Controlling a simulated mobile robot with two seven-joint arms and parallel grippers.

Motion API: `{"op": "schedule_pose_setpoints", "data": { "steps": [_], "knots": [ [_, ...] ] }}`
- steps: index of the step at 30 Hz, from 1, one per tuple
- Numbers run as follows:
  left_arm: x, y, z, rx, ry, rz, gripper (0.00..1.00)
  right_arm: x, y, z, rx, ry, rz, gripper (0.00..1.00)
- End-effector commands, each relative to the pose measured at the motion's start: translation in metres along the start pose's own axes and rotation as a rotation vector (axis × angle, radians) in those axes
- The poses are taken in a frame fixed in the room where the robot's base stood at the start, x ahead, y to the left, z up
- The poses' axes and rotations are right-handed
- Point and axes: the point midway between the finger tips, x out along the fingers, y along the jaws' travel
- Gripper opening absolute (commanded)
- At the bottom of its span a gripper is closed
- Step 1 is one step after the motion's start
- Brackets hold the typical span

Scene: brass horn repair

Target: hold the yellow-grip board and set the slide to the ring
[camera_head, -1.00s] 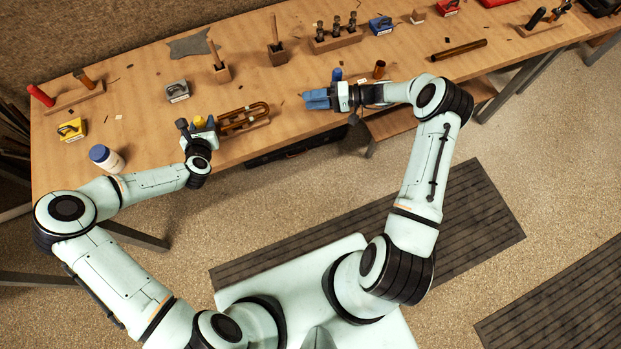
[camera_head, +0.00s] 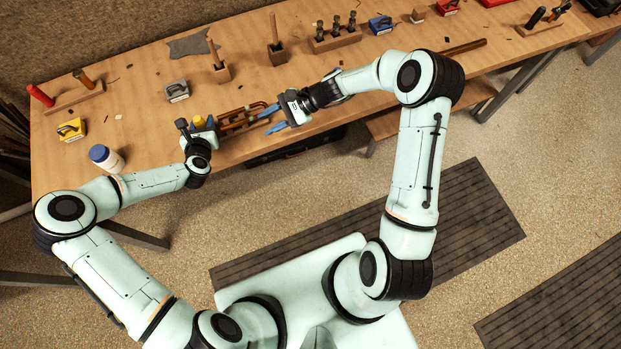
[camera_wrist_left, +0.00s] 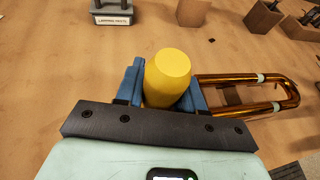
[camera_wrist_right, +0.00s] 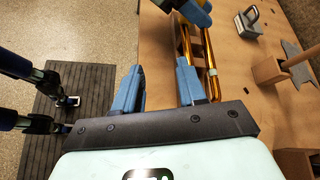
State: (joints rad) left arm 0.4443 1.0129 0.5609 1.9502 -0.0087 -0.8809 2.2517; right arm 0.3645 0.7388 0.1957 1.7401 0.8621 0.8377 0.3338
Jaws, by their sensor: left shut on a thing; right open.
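The yellow grip (camera_wrist_left: 168,78) of the board stands between the blue fingers of my left gripper (camera_wrist_left: 160,85), which is shut on it. In the head view the yellow grip (camera_head: 199,121) shows at the left end of the board. The brass slide (camera_wrist_left: 255,95), a U-shaped tube with pale bands, lies to the right of the grip; it also shows in the right wrist view (camera_wrist_right: 198,55). My right gripper (camera_head: 271,119) is open at the slide's right end. In the right wrist view its fingers (camera_wrist_right: 158,88) are apart, one close to the tubes, with nothing between them. I cannot make out the ring.
A white jar with a blue lid (camera_head: 106,158) stands left of my left gripper. A yellow block (camera_head: 71,130) and a grey block (camera_head: 177,91) sit behind. Upright tools in wooden blocks (camera_head: 277,53) stand at the back. The bench's front edge is close.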

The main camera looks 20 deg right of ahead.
Motion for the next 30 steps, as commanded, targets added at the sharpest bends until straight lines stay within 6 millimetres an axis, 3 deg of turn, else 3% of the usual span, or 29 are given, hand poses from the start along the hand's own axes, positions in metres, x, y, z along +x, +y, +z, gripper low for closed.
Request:
{"op": "schedule_pose_setpoints", "data": {
  "steps": [4, 11, 20, 30],
  "knots": [
    [0.000, 0.001, -0.001, -0.001, 0.002, 0.002, 0.09, 0.016, 0.019, 0.011, 0.144, 0.067, 0.061, 0.41],
    [0.000, 0.001, -0.001, -0.001, 0.002, 0.002, 0.09, 0.034, 0.061, 0.002, 0.239, 0.203, 0.137, 0.41],
    [0.000, 0.001, -0.001, -0.001, 0.002, 0.002, 0.09, 0.042, 0.115, -0.027, 0.173, 0.336, 0.222, 0.41],
    [0.000, 0.001, -0.001, 0.000, 0.002, 0.001, 0.09, 0.043, 0.176, -0.059, -0.018, 0.439, 0.338, 0.41]
  ]
}}
